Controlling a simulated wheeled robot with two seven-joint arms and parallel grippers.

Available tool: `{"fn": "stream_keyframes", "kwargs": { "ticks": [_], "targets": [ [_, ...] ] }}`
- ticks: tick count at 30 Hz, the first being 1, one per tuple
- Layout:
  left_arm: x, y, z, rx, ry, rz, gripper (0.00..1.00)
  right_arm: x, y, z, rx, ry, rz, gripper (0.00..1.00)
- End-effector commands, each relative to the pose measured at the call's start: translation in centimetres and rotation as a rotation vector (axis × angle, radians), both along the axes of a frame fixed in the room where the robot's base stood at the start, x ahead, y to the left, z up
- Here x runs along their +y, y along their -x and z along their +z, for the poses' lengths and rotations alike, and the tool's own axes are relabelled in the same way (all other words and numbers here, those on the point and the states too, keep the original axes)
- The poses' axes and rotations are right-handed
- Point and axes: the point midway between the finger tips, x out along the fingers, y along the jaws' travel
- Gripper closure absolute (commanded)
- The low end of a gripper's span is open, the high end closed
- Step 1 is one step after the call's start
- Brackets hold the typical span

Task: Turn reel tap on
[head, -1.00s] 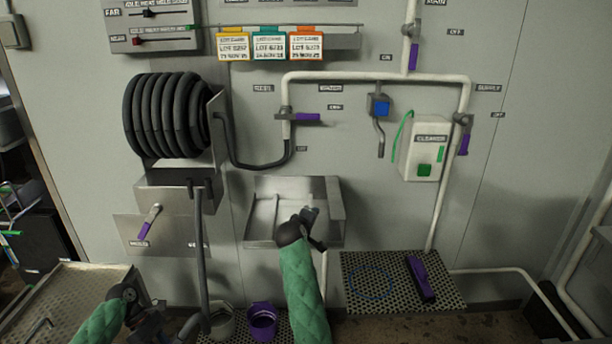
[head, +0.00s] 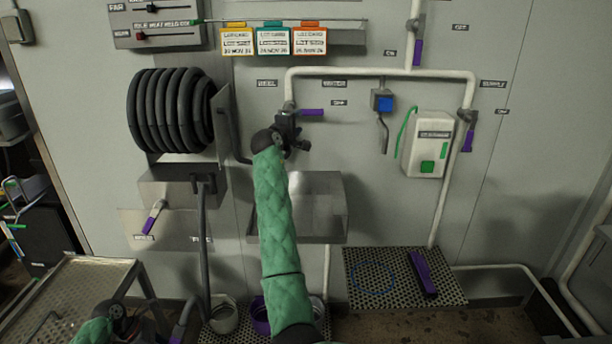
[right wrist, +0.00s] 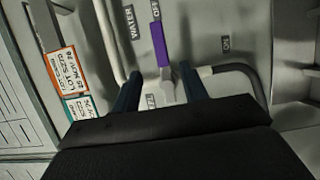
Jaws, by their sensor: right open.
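The reel tap has a purple lever (head: 312,112) on the white pipe, below the REEL label (head: 267,83). The lever lies level, pointing right, near an OFF label (head: 339,103). My right gripper (head: 295,136) is open just below the tap and hides part of its body. In the right wrist view, the purple lever (right wrist: 160,45) lies beyond and between the spread fingers of the right gripper (right wrist: 162,82), with nothing held; I cannot tell whether they touch the tap. My left gripper (head: 145,323) is low at the left, its jaws unclear.
A coiled black hose reel (head: 170,110) is on the wall to the left. A steel sink (head: 325,222) is below the tap. A blue-buttoned dispenser (head: 382,101) and a white cleaner box (head: 428,144) are to the right. A perforated shelf (head: 393,290) is lower right.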

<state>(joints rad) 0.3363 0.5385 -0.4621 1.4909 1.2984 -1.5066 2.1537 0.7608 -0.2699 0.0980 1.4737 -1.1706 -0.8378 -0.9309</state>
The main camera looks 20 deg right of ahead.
Motion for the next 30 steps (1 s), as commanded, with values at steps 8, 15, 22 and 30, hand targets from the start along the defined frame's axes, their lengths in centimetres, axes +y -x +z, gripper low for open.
{"fn": "stream_keyframes", "kwargs": {
  "ticks": [8, 15, 22, 30],
  "targets": [
    [0.0, 0.0, 2.1, -0.001, 0.000, -0.001, 1.00, -2.9, -3.5, 0.4, 0.002, 0.000, -0.002, 0.56],
    [0.0, 0.0, 3.5, -0.001, 0.000, -0.001, 1.00, -5.3, -6.5, 0.3, 0.002, -0.001, 0.000, 0.56],
    [0.0, 0.0, 4.2, -0.001, 0.000, -0.001, 1.00, -6.7, -8.2, 0.0, 0.002, 0.000, -0.001, 0.56],
    [0.0, 0.0, 4.2, -0.001, 0.000, -0.001, 1.00, -7.0, -8.6, -0.1, 0.000, -0.003, 0.000, 0.56]
  ]
}}
